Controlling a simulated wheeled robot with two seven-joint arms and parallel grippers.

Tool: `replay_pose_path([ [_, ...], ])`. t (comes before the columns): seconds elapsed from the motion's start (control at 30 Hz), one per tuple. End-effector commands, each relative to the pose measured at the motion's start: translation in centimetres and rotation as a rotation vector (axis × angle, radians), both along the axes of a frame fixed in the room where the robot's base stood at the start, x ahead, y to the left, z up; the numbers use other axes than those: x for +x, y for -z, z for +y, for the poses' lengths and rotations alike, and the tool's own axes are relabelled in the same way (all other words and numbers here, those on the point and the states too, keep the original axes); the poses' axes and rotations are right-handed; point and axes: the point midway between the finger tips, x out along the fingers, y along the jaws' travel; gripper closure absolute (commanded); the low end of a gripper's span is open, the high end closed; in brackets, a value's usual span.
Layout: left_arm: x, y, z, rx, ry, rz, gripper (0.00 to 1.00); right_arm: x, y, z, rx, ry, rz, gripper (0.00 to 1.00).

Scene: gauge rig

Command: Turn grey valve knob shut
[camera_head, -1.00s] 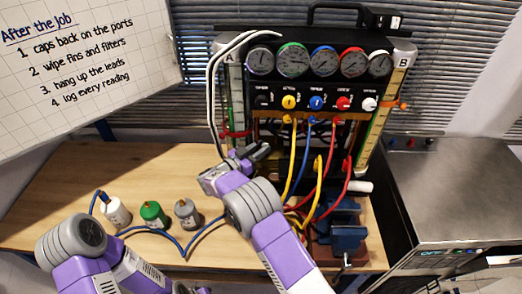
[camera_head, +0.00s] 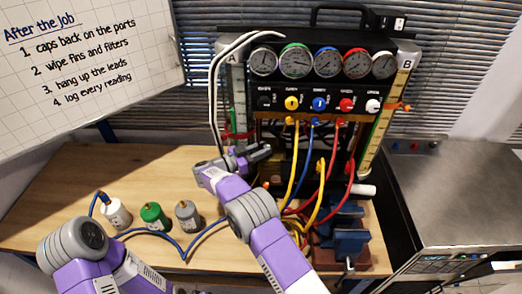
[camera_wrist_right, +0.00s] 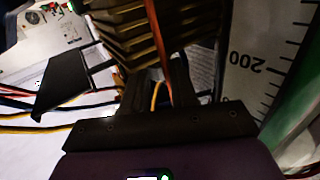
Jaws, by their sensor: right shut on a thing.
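My right gripper (camera_head: 262,150) is in front of the lower left of the gauge rig (camera_head: 330,88), near glass column A (camera_head: 238,103). Its fingers show dark in the right wrist view (camera_wrist_right: 150,88), close to a finned brass block (camera_wrist_right: 158,35). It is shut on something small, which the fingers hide. A row of valve knobs runs under the gauges: a dark one (camera_head: 264,102) at the left, then yellow, blue, red and white. None is plainly grey, and I cannot tell which one is the grey valve knob. My left gripper is outside the view.
Yellow, blue and red hoses (camera_head: 320,180) hang to the right of my right gripper. A blue vise (camera_head: 345,228) stands at the bench's right end. White, green and grey canisters (camera_head: 187,215) stand at front left. The bench (camera_head: 80,195) is bare behind them.

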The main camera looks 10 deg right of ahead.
Motion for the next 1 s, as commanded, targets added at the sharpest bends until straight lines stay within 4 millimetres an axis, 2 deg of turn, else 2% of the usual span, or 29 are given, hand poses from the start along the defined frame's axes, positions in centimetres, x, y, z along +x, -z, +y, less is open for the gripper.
replay_pose_path([
  [0.03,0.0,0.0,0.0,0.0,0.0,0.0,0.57,0.0,0.0,0.0,-0.001,0.001,0.001,1.0],
  [0.07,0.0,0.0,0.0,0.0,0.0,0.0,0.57,0.0,0.0,0.0,-0.001,0.001,0.001,0.71],
  [0.2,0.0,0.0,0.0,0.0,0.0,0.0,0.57,0.0,0.0,0.0,-0.001,0.001,0.001,0.5],
  [0.23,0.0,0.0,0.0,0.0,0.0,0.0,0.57,0.0,0.0,0.0,-0.001,0.0,0.001,0.47],
  [0.57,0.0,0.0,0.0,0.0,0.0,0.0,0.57,-0.1,0.0,0.4,-0.001,-0.002,0.0,0.47],
  [1.0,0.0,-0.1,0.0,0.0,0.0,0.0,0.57,-2.1,0.0,6.5,0.0,-0.001,0.0,0.47],
])
